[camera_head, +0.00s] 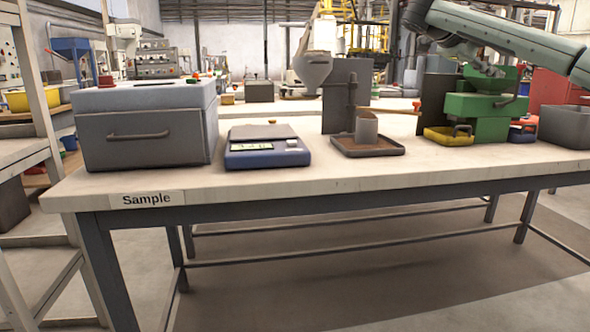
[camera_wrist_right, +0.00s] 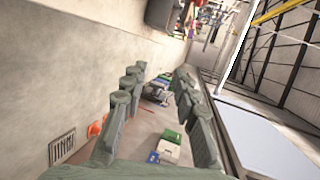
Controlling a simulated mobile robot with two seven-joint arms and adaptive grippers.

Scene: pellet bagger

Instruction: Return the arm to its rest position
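My right arm (camera_head: 510,38) comes in from the right at the top of the head view, raised over the right part of the table. Its hand end, above the green machine (camera_head: 480,115), is small and partly hidden there. In the right wrist view my right gripper (camera_wrist_right: 157,80) has its two fingers wide apart, with nothing between them. Beyond the fingers are floor and distant equipment. My left gripper is in neither view.
Shelving (camera_head: 40,70) stands at left. The table's front strip is clear.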

